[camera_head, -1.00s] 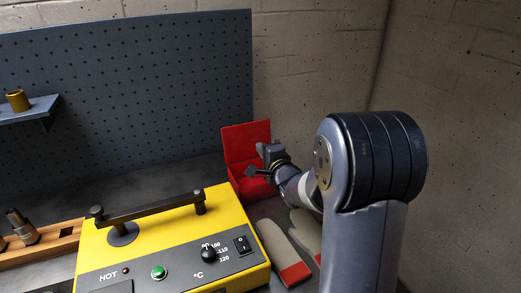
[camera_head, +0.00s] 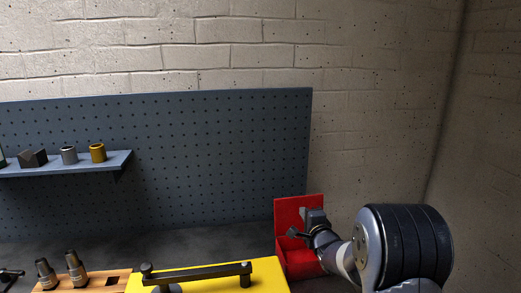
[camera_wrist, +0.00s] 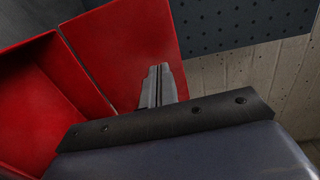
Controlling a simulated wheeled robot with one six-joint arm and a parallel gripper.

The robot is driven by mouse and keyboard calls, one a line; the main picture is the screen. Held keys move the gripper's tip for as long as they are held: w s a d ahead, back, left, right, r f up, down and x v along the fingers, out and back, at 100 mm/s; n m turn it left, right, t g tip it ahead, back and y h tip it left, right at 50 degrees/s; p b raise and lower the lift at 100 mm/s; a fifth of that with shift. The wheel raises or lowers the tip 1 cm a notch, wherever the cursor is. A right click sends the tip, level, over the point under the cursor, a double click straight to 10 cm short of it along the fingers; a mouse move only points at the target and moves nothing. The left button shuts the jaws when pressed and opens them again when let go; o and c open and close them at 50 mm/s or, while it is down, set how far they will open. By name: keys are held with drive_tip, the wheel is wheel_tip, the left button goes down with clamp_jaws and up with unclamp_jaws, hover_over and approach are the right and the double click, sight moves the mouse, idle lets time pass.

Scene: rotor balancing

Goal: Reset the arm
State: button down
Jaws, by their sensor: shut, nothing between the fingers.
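My gripper (camera_head: 298,233) is at the right of the head view, in front of the raised lid of a red box (camera_head: 287,214). In the wrist view my gripper's fingers (camera_wrist: 158,72) are together with nothing between them. The red box also shows in the wrist view (camera_wrist: 38,105), with its open compartment at the left and its lid behind the fingers. I cannot tell whether the fingers touch the lid.
A yellow heater (camera_head: 215,276) with a black handle stands left of the box. A wooden rack (camera_head: 105,283) holds dark cylindrical pieces. A shelf (camera_head: 60,166) on the pegboard (camera_head: 210,150) bears several small parts. A brick wall (camera_head: 390,110) rises at the right.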

sight(298, 205)
drive_tip(key=shift+x, duration=1.6)
drive_tip(key=shift+s+f, duration=0.1)
drive_tip(key=shift+s, duration=0.1)
drive_tip(key=shift+w, duration=0.15)
